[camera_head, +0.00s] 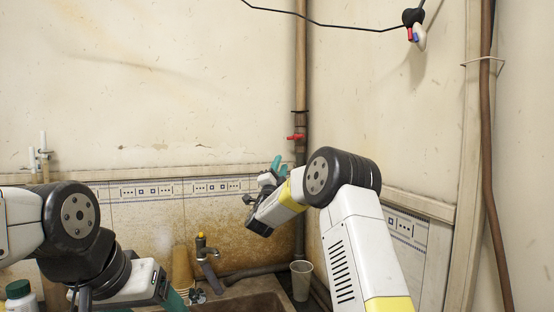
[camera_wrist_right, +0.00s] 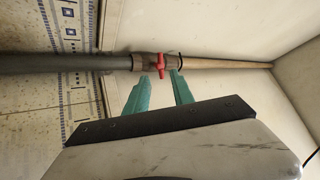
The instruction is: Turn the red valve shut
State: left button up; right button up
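The red valve (camera_head: 295,137) sits on a vertical brown pipe (camera_head: 300,80) on the back wall. Its handle looks set across the pipe. In the right wrist view the valve (camera_wrist_right: 161,61) lies just beyond the fingertips, roughly in line with the gap between them. My right gripper (camera_head: 278,163) is just below and left of the valve in the head view. In the wrist view its teal fingers (camera_wrist_right: 159,76) are apart with nothing between them. My left gripper (camera_head: 173,298) is low at the left, only partly visible, and its opening cannot be made out.
A sink (camera_head: 250,302) with a tap (camera_head: 203,250) stands below. A pale cup (camera_head: 301,280) stands at its right, and stacked tan cups (camera_head: 182,268) at its left. A white bottle with a green cap (camera_head: 18,290) is at the far left. A black cable (camera_head: 340,27) hangs above.

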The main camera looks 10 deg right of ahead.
aim_at(295, 137)
jog(key=o, duration=1.4)
jog(key=w+d+r+n, duration=0.1)
jog(key=n, duration=0.1)
jog(key=w+d+r+n+g, duration=0.1)
jog(key=n, duration=0.1)
jog(key=w+d+r+n+g+h, duration=0.1)
jog(key=n, duration=0.2)
jog(key=shift+w+r, duration=0.2)
jog(key=shift+w, duration=0.1)
jog(key=shift+o, duration=0.2)
jog(key=shift+w+d+r+n+g, duration=0.15)
jog(key=shift+w+d+r+n, duration=0.65)
jog(key=shift+w+r+n, duration=0.4)
jog(key=shift+w+d+r+n+g, duration=0.1)
jog(key=shift+w+d+r+n, duration=0.7)
jog(key=shift+w+n, duration=0.65)
jog(key=shift+w+d+r+n+g, duration=0.15)
jog(key=shift+w+d+r+n, duration=0.6)
jog(key=shift+w+r+n, duration=0.6)
jog(key=shift+w+f+m, duration=0.2)
jog(key=shift+w+m, duration=0.05)
jog(key=shift+m, duration=0.05)
